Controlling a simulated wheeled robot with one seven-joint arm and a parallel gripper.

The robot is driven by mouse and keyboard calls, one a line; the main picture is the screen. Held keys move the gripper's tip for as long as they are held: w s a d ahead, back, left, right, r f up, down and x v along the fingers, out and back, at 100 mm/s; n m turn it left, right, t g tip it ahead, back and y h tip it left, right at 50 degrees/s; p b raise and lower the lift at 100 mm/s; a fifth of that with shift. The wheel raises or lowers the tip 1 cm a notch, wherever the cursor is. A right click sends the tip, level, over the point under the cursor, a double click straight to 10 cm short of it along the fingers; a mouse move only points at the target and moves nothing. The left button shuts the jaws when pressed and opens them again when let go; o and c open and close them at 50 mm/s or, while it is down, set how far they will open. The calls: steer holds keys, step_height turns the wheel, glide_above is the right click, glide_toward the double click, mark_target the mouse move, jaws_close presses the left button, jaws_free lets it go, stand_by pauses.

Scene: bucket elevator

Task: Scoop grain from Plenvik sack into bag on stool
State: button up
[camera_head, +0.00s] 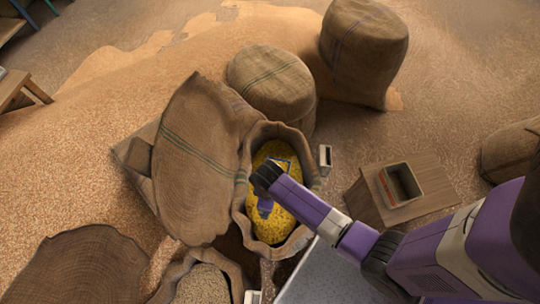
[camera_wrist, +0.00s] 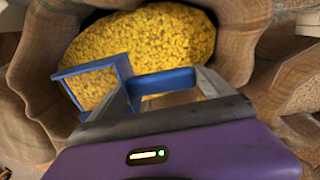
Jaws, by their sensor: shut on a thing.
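An open burlap sack (camera_head: 242,205) holds yellow grain (camera_head: 270,227); the grain also fills the upper middle of the wrist view (camera_wrist: 150,38). My gripper (camera_head: 266,190) is over the sack mouth. In the wrist view my gripper (camera_wrist: 164,88) is shut on the handle of a blue scoop (camera_wrist: 124,68). The scoop's open box end lies to the left, against the grain, with yellow grain showing within its rim. How deep it sits I cannot tell. No sack name is readable. A box-shaped open holder (camera_head: 403,184) stands on a wooden stool (camera_head: 430,170) to the right; I cannot tell whether it is the bag.
A second open sack of paler grain (camera_head: 203,286) stands in front. Closed sacks (camera_head: 272,82) and (camera_head: 365,45) stand behind. A small pale tag (camera_head: 325,158) is by the yellow-grain sack's right rim. Loose grain covers the floor.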

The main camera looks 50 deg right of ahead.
steer(key=shift+s+a, duration=0.15)
steer(key=shift+a, duration=0.25)
steer(key=shift+h, duration=0.4)
steer(key=shift+s+a+r, duration=0.1)
steer(key=shift+a+r, duration=0.15)
steer(key=shift+r, duration=0.85)
steer(key=shift+s+a+r, duration=0.1)
steer(key=shift+a+r, duration=0.1)
steer(key=shift+r, duration=0.9)
